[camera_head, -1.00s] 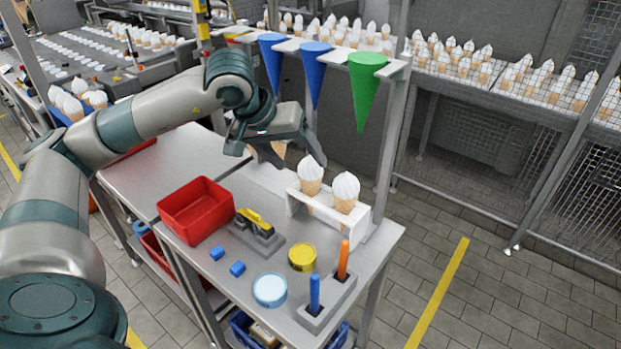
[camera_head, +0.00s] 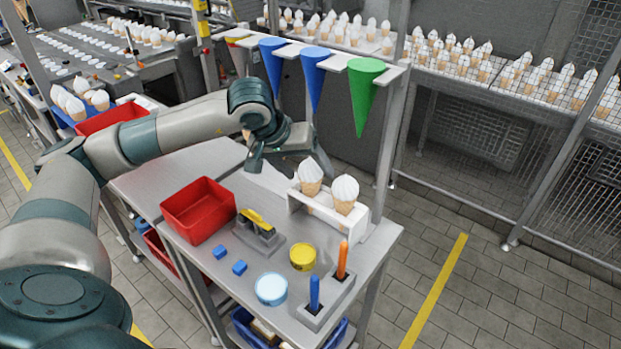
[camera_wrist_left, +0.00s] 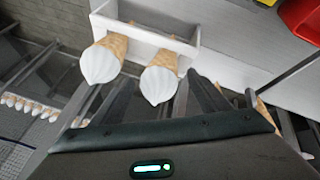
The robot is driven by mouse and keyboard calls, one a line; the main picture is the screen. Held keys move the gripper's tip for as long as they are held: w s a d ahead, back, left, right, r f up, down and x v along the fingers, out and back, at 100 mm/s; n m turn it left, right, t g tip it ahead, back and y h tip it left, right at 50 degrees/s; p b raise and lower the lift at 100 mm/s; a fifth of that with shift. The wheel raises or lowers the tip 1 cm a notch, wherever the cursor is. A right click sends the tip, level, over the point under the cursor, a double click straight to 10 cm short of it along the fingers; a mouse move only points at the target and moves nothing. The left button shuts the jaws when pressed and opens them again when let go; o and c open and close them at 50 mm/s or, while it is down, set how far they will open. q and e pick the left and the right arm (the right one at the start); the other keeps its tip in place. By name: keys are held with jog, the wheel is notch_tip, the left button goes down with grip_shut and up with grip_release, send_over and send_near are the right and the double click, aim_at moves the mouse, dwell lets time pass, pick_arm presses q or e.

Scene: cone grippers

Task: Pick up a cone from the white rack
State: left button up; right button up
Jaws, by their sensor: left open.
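The white rack (camera_head: 322,208) stands at the right side of the grey worktable and holds two upright cones with white tops, a left one (camera_head: 311,176) and a right one (camera_head: 345,191). My left gripper (camera_head: 291,168) is open and empty, just behind and left of the left cone. In the left wrist view the rack (camera_wrist_left: 145,35) shows with both cones, one (camera_wrist_left: 101,62) further left and one (camera_wrist_left: 160,82) in front of the gap between the dark fingers. I cannot tell the exact distance to it. My right gripper is not in view.
A red bin (camera_head: 197,207), a yellow-topped grey block (camera_head: 257,230), a yellow disc (camera_head: 303,257), a light blue disc (camera_head: 271,289) and an upright blue peg (camera_head: 314,293) and orange peg (camera_head: 342,259) occupy the table. Blue funnels (camera_head: 313,75) and a green funnel (camera_head: 363,92) hang above the rack.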

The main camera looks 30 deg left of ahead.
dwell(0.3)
pick_arm(q)
jog(key=c, duration=0.9)
jog(key=shift+o, duration=0.2)
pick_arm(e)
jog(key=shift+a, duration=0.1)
pick_arm(q)
jog(key=shift+r, duration=0.15)
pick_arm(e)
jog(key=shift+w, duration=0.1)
